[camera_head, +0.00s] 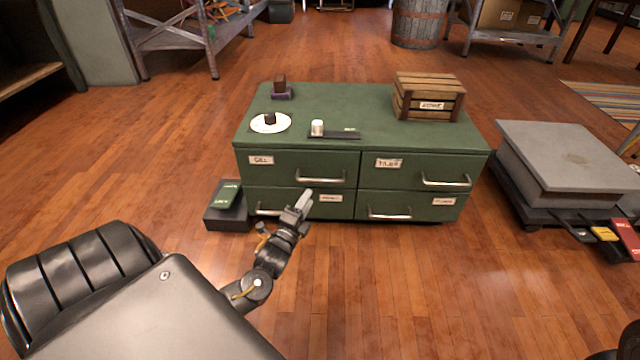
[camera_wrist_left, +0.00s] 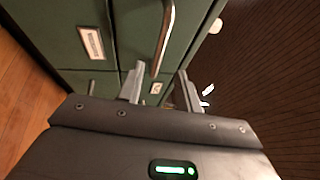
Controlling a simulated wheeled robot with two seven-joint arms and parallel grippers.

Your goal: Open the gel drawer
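The green cabinet (camera_head: 300,195) has two drawers above and two below. The top-left drawer (camera_head: 285,172) carries a small white label (camera_head: 261,160) that seems to read "GEL", and a metal bar handle (camera_head: 322,180). It looks shut, flush with its neighbour. My left gripper (camera_head: 305,197) is in front of the cabinet, just below that handle in the head view. In the left wrist view its two fingers (camera_wrist_left: 160,88) are apart with nothing between the tips. A bar handle (camera_wrist_left: 165,38) lies beyond them, its near end between the fingers in the picture. Contact cannot be told. My right gripper is out of view.
On the cabinet top are a wooden crate (camera_head: 430,95), a white plate (camera_head: 283,126), a white cylinder (camera_head: 317,128) and a dark strip. Dark boxes (camera_head: 228,218) stand at its left side. A grey block on a trolley (camera_head: 570,165) stands right. Floor in front is clear.

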